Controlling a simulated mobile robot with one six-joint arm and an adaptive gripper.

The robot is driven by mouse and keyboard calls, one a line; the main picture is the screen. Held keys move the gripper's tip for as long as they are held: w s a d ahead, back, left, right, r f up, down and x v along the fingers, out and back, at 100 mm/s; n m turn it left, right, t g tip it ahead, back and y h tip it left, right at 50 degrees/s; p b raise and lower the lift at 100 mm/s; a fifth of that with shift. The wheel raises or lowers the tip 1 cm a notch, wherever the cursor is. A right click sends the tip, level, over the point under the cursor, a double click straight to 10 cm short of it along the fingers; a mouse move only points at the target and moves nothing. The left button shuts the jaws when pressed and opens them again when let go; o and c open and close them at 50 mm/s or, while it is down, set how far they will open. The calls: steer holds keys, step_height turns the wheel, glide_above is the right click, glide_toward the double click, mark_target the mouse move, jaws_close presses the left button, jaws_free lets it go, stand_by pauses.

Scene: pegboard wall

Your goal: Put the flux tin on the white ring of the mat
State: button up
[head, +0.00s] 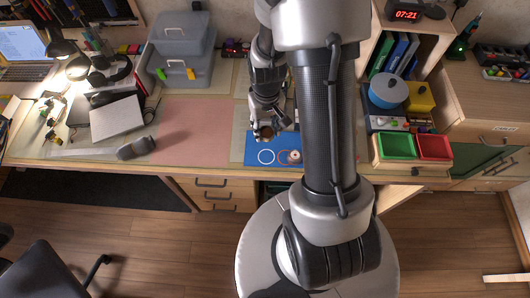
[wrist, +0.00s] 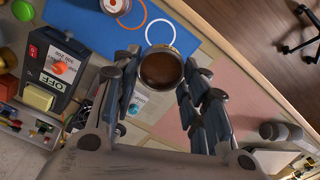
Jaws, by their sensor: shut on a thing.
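The flux tin (wrist: 161,71), round with a brown top and a pale metal rim, sits between the fingertips of my gripper (wrist: 163,62) in the wrist view. My gripper is shut on it; it also shows in the head view (head: 265,131), above the back part of the mat. The blue mat (wrist: 196,42) lies on the bench near its front edge. Its white ring (wrist: 149,27) is partly hidden behind the tin in the wrist view. In the head view the white ring (head: 266,150) shows empty, just in front of my gripper. An orange ring (head: 284,153) lies to its right.
A small pale-and-red object (head: 295,155) stands at the mat's right. A dark box with an OFF sign and orange knob (wrist: 57,67) is beside the mat. A pink mat (head: 195,130) lies clear to the left. Green and red bins (head: 396,146) stand right.

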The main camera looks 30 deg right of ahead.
mark_target(266, 155)
step_height(266, 155, down, 14)
steer(key=b, duration=0.4)
steer(key=shift+f, duration=0.25)
steer(key=shift+f, duration=0.1)
steer(key=shift+f, duration=0.15)
steer(key=o, duration=1.1)
steer(key=shift+c, duration=0.2)
steer(key=shift+r, duration=0.2)
